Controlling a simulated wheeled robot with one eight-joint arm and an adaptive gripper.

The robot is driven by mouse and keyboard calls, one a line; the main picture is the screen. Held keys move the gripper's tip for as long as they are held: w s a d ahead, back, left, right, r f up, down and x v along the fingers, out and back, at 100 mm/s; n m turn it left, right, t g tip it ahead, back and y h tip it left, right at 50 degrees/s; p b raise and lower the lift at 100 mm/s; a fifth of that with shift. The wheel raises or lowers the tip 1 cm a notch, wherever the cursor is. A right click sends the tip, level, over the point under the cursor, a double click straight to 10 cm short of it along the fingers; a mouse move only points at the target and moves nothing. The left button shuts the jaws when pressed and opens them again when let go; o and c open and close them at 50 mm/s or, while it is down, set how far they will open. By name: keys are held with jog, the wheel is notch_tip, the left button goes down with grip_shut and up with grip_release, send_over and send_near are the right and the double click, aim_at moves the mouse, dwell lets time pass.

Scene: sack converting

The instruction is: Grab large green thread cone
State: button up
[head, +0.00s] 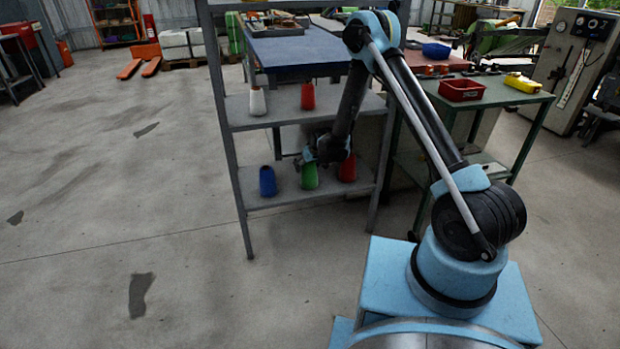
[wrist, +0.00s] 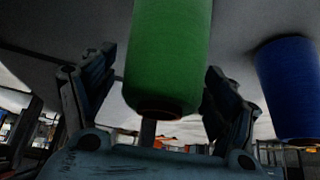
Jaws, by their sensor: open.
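The green thread cone (head: 310,178) stands upright on the lower shelf, between a blue cone (head: 267,181) and a red cone (head: 347,168). My gripper (head: 308,158) is at its upper part in the head view and partly hides it. In the wrist view, which looks upside down, the green cone (wrist: 168,50) fills the middle, with one open finger of my gripper (wrist: 160,78) on each side. Gaps show beside the cone, and I cannot tell whether either finger touches it. The blue cone (wrist: 288,88) is at the right there.
The grey shelf rack (head: 228,130) has uprights close around my arm. A white cone (head: 257,101) and another red cone (head: 307,96) stand on the shelf above. A green table (head: 500,95) with a red bin (head: 461,90) stands to the right. Open floor lies to the left.

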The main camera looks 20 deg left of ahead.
jog(key=shift+w+a+f, duration=0.15)
jog(key=shift+f, duration=0.15)
grip_shut()
dwell(0.3)
